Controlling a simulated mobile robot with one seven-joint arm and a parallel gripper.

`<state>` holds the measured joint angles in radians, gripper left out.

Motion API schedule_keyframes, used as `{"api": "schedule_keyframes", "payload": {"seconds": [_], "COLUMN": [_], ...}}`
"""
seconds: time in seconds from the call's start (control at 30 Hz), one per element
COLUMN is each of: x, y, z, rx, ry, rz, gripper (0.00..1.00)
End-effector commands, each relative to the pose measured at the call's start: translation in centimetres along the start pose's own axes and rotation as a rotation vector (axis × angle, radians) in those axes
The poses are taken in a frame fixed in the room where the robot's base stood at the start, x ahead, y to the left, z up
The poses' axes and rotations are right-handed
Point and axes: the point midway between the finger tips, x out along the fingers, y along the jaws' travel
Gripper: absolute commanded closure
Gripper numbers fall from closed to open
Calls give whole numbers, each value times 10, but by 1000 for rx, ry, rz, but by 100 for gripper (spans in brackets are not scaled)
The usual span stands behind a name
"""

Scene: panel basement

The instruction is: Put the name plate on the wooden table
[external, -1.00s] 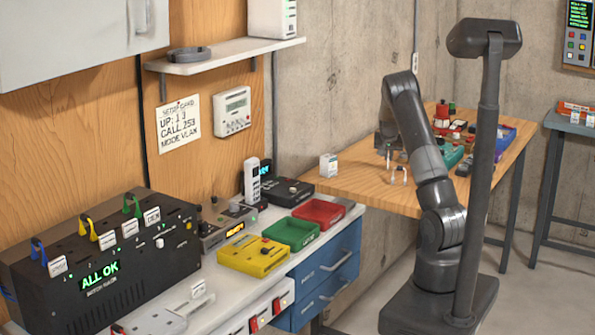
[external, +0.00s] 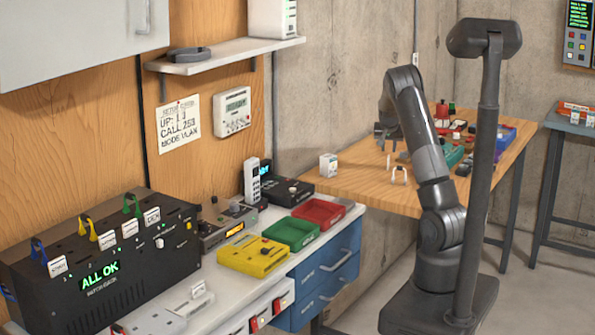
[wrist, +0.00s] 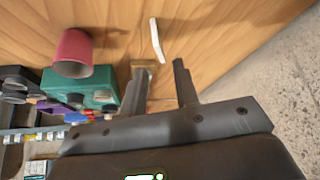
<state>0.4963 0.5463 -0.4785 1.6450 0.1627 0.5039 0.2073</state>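My gripper (external: 385,138) is above the left part of the wooden table (external: 350,178). In the wrist view its two fingers (wrist: 161,88) stand apart with nothing held between them. A thin white strip (wrist: 157,40) lies or stands on the table just past the fingertips; it may be the name plate, but no lettering is readable. In the external view a small pale upright piece (external: 388,162) stands below the gripper, and a small white arch-like piece (external: 399,175) is close by. I cannot tell which of them is the strip.
A red cup (wrist: 73,53) and a green box (wrist: 95,87) sit left of my fingers in the wrist view. A white box (external: 328,165) stands at the table's left end. The table's front left is clear. Trays and devices crowd the white bench.

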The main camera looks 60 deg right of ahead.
Motion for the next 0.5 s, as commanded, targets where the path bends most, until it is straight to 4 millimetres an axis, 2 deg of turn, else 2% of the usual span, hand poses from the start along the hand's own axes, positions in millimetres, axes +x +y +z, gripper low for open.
{"api": "schedule_keyframes", "payload": {"seconds": [0.1,0.23,0.5], "x": [-26,-48,-68], "y": [-1,0,0], "z": [0,0,1], "rx": [0,-1,0], "ry": [2,1,-1], "rz": [-2,-1,0], "gripper": [72,72,72]}}
